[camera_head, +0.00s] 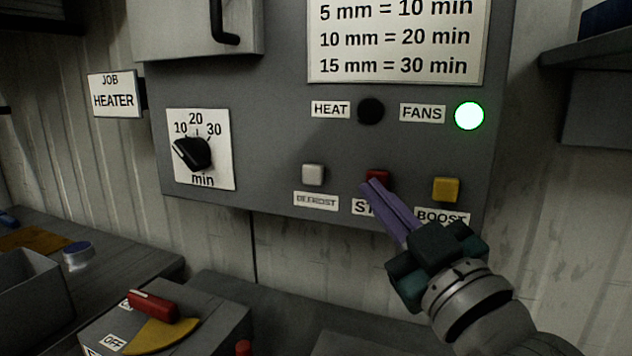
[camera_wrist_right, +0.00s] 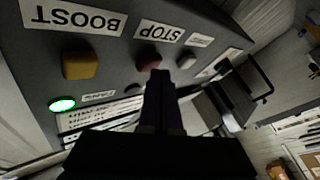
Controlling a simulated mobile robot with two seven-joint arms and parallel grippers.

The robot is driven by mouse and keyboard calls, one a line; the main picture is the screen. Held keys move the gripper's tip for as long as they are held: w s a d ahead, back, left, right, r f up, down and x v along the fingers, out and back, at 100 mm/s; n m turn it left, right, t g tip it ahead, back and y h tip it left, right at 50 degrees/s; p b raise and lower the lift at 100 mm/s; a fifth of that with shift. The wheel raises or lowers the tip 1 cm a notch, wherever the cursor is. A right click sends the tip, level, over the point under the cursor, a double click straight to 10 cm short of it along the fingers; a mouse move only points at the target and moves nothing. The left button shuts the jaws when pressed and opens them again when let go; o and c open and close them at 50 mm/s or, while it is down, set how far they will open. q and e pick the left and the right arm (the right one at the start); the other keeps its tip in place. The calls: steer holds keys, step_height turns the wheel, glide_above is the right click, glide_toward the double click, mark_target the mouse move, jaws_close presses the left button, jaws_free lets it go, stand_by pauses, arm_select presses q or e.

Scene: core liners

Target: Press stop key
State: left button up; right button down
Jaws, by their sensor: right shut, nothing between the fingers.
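The red stop key (camera_head: 378,175) sits in the lower row of the grey control panel (camera_head: 270,120), between a white key and a yellow key. Its label is partly hidden by my fingers in the head view and reads STOP in the wrist view. My right gripper (camera_head: 374,187) is shut and empty, its purple fingertips at the lower front of the red key. In the wrist view the dark fingertips (camera_wrist_right: 159,74) overlap the edge of the red key (camera_wrist_right: 148,60). I cannot tell whether they touch it. My left gripper is not in view.
The white defrost key (camera_head: 313,174) is left of the stop key, the yellow boost key (camera_head: 446,189) right. The FANS lamp (camera_head: 469,116) glows green; the HEAT lamp (camera_head: 371,111) is dark. A timer dial (camera_head: 193,152) is at left. A red-handled switch box (camera_head: 200,325) stands below.

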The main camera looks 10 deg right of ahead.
steer(key=shift+w+d, duration=0.25)
steer(key=shift+w, duration=0.1)
stand_by(0.4)
steer(key=shift+s, duration=0.1)
steer(key=shift+s+a+p, duration=0.35)
steer(key=shift+s+a, duration=0.2)
steer(key=shift+s, duration=0.15)
steer(key=shift+s+a+p, duration=0.5)
steer(key=shift+s+a, duration=0.2)
steer(key=shift+s, duration=0.35)
steer(key=shift+s+a+p, duration=0.5)
steer(key=shift+s+a, duration=0.2)
steer(key=shift+s, duration=0.35)
